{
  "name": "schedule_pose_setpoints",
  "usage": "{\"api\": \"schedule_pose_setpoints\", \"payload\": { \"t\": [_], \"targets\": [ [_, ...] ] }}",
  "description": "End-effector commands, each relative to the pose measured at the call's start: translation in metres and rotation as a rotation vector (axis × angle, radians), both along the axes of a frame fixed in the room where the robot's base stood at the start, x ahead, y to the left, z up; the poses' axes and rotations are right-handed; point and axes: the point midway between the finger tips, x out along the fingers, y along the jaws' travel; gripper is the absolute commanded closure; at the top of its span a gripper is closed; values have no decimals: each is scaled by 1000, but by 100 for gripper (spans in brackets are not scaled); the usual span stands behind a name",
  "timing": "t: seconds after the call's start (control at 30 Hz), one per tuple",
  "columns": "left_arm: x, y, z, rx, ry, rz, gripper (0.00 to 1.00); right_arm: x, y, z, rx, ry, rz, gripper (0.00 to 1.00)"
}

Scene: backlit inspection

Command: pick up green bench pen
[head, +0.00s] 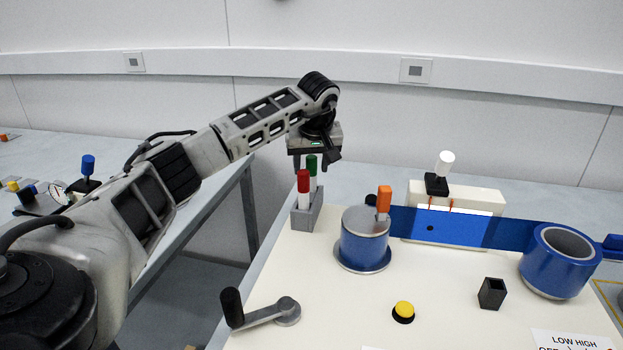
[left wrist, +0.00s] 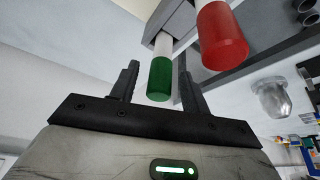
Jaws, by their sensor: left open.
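The green bench pen (head: 312,166) stands upright in a grey holder (head: 307,216) at the left edge of the cream worktop, behind a red pen (head: 304,184). My left gripper (head: 314,156) is above the holder, pointing down. In the left wrist view the green pen (left wrist: 160,78) has its green end between the two open fingers of my left gripper (left wrist: 160,85). The red pen (left wrist: 221,38) is outside the fingers, close to one of them. I cannot tell whether the fingers touch the green pen. My right gripper is out of view.
A blue reel (head: 364,240) with an orange pen (head: 384,200) by it stands right of the holder. A blue band runs to another blue reel (head: 558,262). A crank (head: 262,312), a yellow button (head: 403,310) and a small dark box (head: 491,293) are nearer me.

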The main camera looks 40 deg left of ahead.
Motion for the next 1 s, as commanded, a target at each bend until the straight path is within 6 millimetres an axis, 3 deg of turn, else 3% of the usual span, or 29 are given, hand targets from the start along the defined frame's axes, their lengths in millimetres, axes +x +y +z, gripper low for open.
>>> {"api": "schedule_pose_setpoints", "payload": {
  "t": [0.07,0.2,0.57,1.0],
  "targets": [
    [0,0,0,0,0,0,59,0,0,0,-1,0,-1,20],
    [0,0,0,0,0,0,96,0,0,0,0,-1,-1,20],
    [0,0,6,0,-2,-1,96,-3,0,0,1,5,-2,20],
    [1,-1,84,-1,-3,0,96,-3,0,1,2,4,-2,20]
  ]
}}
